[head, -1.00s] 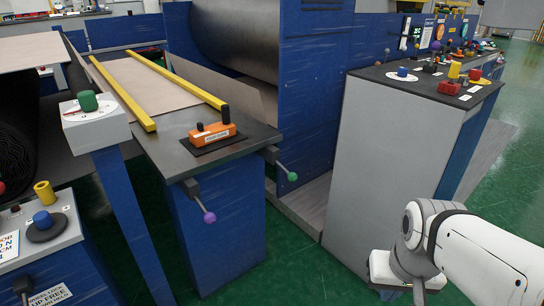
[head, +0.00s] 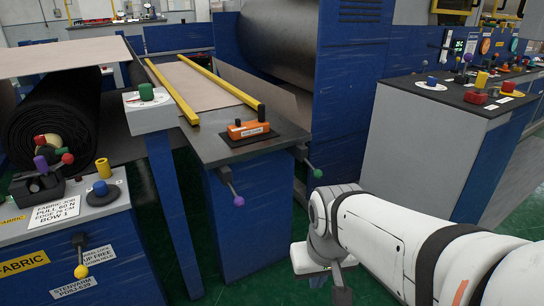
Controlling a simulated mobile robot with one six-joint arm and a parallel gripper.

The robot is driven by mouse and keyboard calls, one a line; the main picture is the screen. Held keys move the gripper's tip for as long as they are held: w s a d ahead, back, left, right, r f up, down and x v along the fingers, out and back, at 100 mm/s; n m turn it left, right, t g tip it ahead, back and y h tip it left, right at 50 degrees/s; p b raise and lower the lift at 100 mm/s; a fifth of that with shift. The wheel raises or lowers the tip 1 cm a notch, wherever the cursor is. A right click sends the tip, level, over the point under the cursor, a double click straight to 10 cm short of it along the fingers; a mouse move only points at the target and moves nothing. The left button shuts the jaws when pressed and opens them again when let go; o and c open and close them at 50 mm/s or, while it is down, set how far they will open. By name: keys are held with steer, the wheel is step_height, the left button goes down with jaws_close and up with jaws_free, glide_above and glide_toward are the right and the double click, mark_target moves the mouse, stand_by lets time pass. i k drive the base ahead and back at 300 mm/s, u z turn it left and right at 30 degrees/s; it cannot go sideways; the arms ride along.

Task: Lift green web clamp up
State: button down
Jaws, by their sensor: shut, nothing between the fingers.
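A lever with a green ball knob (head: 317,173), which looks like the green web clamp, sticks out from the right side of the blue stand in the middle of the head view. It slopes down and outward from a dark pivot block. A similar lever with a purple ball knob (head: 238,201) is on the stand's near side, to the left. My arm comes in from the lower right. My gripper (head: 342,294) shows only in part at the bottom edge, below and apart from the green knob, shut and empty.
The stand's dark top (head: 213,146) carries an orange block (head: 248,129) and yellow rails (head: 230,83). A grey console (head: 425,135) with knobs stands at right. A panel with a green knob (head: 146,92) and a black fabric roll (head: 45,125) are at left. Green floor shows between stand and console.

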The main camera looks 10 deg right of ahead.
mark_target(317, 175)
steer(key=z, duration=0.05)
steer(key=i, duration=1)
steer(key=u, duration=0.05)
